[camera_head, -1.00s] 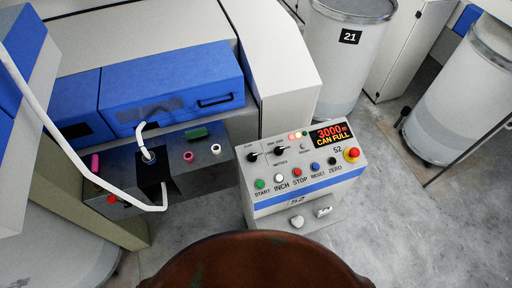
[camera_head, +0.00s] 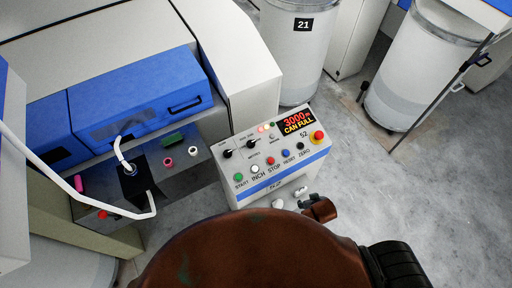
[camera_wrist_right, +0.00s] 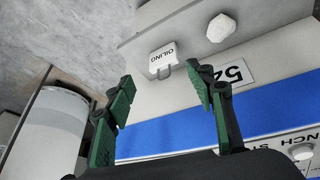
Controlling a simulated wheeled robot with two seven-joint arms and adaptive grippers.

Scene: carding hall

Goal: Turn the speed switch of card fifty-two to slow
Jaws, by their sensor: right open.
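The control box of card 52 (camera_head: 280,181) stands in the middle of the head view, with a lit display reading "3000 m CAN FULL". Two black rotary knobs sit at its upper left, a left knob (camera_head: 227,153) and a right knob (camera_head: 252,143). Their small labels and exact pointer directions are too small to read. The knobs are outside that view. My left gripper is not seen.
A red stop button (camera_head: 318,135) and several coloured push buttons share the panel. A blue-covered machine (camera_head: 140,95) stands at left, with a white hose (camera_head: 122,155) near the box. Can 21 (camera_head: 295,60) and another can (camera_head: 420,75) stand behind. Grey floor is open at right.

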